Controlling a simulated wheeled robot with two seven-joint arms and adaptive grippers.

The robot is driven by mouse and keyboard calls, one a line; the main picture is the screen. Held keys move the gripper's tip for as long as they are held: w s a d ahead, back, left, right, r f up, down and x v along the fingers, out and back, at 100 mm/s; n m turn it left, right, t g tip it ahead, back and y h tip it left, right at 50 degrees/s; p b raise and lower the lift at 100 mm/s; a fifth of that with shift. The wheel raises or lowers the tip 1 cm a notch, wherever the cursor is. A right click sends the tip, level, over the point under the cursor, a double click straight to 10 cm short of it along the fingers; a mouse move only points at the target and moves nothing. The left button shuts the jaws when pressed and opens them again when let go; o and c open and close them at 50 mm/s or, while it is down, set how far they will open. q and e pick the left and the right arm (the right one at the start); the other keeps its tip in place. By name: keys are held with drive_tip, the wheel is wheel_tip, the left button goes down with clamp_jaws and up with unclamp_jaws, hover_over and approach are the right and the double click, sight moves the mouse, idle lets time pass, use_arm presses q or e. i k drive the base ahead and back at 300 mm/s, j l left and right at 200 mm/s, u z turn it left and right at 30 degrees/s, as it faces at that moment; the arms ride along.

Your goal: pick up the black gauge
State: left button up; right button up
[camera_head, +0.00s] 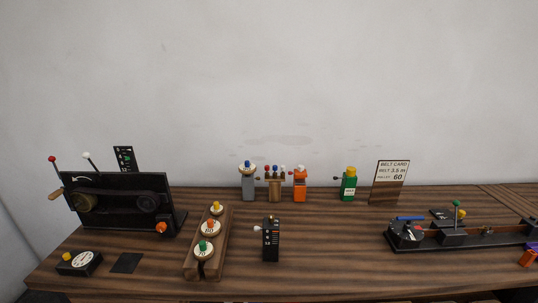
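A small upright black block with white scale marks and a pale knob on its left side, which looks like the black gauge (271,243), stands on the wooden table just right of the wooden rack. It stands apart from its neighbours, with bare table around it. A low black box with a white oval dial and a yellow knob (79,263) lies at the front left. Neither of my grippers is in view.
A wooden rack (190,263) holds several round white-topped pieces. A black belt machine (118,202) stands at the left, a long black bench device (455,238) at the right. Coloured holders and a belt card (391,171) line the back. The table (330,255) right of the gauge is clear.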

sight(271, 232)
drive_tip(key=k+j, duration=0.1)
drive_tip(key=j, duration=1.05)
drive_tip(key=k+j+z, duration=0.1)
drive_tip(key=j, duration=0.45)
drive_tip(key=k+j, duration=0.15)
drive_tip(key=j, duration=0.4)
